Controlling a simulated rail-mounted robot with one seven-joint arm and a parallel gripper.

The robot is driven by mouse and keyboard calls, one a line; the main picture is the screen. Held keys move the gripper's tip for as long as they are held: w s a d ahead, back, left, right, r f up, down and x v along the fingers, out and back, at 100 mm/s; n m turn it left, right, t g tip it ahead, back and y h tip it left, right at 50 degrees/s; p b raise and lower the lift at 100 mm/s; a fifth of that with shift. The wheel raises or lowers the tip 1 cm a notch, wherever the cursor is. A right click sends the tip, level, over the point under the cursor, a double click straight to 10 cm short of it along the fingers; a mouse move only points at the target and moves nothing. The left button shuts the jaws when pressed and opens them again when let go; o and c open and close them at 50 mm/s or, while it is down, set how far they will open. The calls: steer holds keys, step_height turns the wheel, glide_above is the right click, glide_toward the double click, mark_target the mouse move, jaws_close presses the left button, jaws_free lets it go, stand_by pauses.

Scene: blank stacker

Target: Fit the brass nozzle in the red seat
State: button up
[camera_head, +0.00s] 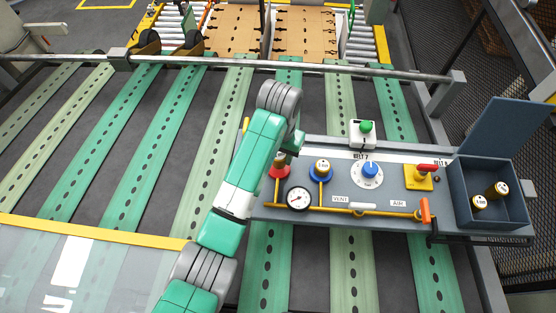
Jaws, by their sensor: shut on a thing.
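My gripper (289,153) is at the end of my green and grey arm, over the left end of the control panel. It is shut on a brass nozzle, which my wrist and jaws mostly hide. The red seat (279,172) is on the panel just below my gripper, partly covered by it. I cannot tell whether the nozzle touches the seat or is inside it.
Another brass nozzle stands in the blue seat (318,176), close on the right. An open grey box (461,220) holds two brass nozzles (479,202).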

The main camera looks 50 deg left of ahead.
mark_target(279, 161)
steer(key=shift+f, duration=1.85)
steer(key=shift+f, duration=0.2)
steer(key=o, duration=1.1)
step_height(279, 161, up, 13)
steer(key=p, duration=0.3)
steer(key=shift+f, duration=0.2)
steer(key=shift+f, duration=0.1)
